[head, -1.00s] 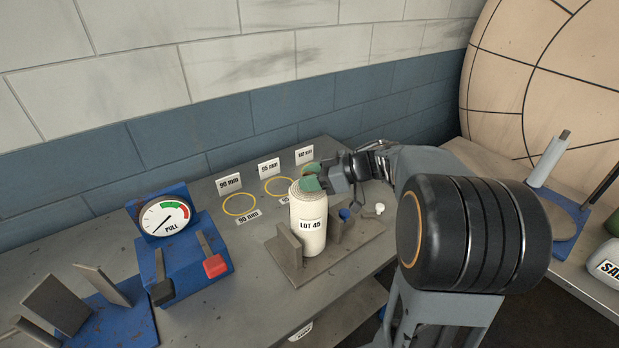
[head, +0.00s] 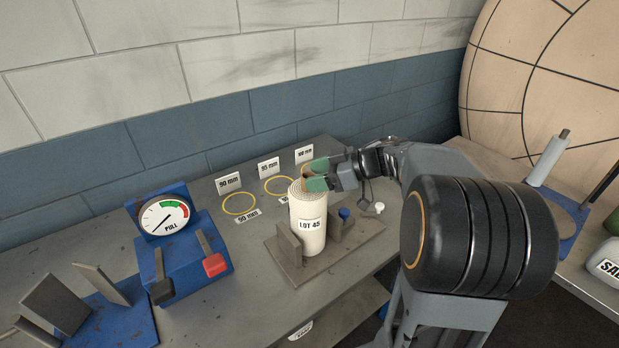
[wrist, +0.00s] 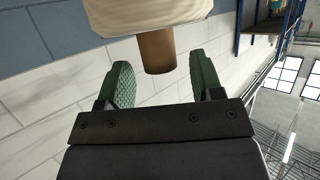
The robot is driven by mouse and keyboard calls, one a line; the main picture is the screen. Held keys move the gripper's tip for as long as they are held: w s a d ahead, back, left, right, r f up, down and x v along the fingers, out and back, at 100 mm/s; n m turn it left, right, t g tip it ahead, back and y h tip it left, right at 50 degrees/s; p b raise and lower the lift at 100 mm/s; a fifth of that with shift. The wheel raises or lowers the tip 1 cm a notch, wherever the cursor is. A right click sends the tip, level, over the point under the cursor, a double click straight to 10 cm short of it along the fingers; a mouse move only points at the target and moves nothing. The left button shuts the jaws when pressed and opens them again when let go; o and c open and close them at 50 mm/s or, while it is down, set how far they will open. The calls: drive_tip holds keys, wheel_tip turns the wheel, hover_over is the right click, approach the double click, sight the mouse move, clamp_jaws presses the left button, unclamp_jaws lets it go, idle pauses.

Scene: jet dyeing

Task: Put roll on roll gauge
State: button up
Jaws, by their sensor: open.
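The white roll (head: 308,225) labelled LOT 45 stands upright between the two grey jaws of the roll gauge (head: 352,243), on its flat base plate. My gripper (head: 312,175) is open beside the top of the roll, its green fingers apart. In the wrist view my gripper (wrist: 157,85) shows a brown core end (wrist: 156,52) between its fingers, with clear gaps on both sides. The pale roll body (wrist: 150,14) is at the top edge of that view. The roll's lower back is hidden by the gauge jaws.
Yellow rings (head: 239,204) with size cards stand behind the gauge. A blue pull tester (head: 182,255) with a dial and a blue stand with grey plates (head: 100,318) are at left. A large beige drum (head: 545,75) is at back right.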

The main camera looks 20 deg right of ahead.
drive_tip(key=v, duration=0.9)
drive_tip(key=w+r+m+t+h, duration=0.7)
drive_tip(key=t+h, duration=0.3)
drive_tip(key=t, duration=0.1)
drive_tip(key=s+a+f+m+g+h, duration=0.1)
drive_tip(key=s+a+f+g, duration=0.3)
drive_tip(key=s+f, duration=0.5)
drive_tip(key=s+a+f+m+g+h, duration=0.1)
drive_tip(key=s+a+f+m+g, duration=0.3)
drive_tip(key=s+f+g, duration=0.4)
drive_tip(key=shift+s+a+f+m+g+b, duration=0.3)
drive_tip(key=shift+s+a+f+g+b, duration=0.25)
drive_tip(key=shift+s, duration=0.65)
drive_tip(key=shift+r, duration=0.2)
